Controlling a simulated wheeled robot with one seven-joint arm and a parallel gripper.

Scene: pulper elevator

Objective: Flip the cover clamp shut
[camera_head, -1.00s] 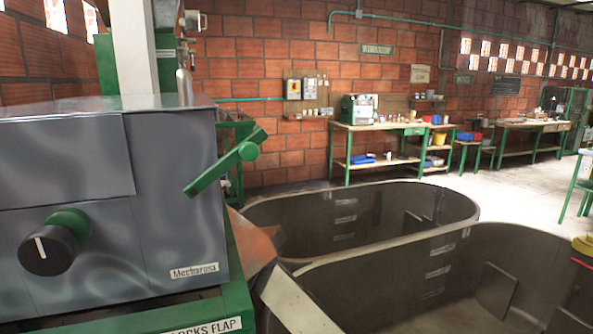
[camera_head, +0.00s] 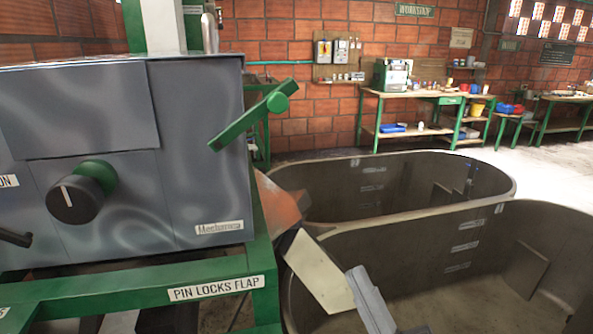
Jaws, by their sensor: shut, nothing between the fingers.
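A green lever with a round hub, seemingly the cover clamp (camera_head: 248,121), sits at the right side of the grey metal cover (camera_head: 195,130). It slants, with its hub end up and right and its free end down and left. What looks like my gripper (camera_head: 362,285) shows as a narrow grey shape entering from the bottom edge. Its fingers appear together and empty. It is below and to the right of the clamp, well apart from it. The rest of my arm is mostly out of view.
A black knob (camera_head: 76,195) is on the cover's front, with a black handle (camera_head: 15,237) at the left edge. A green frame (camera_head: 120,300) labelled "PIN LOCKS FLAP" runs below. A pale chute plate (camera_head: 318,272) and two large basins (camera_head: 470,215) lie to the right.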

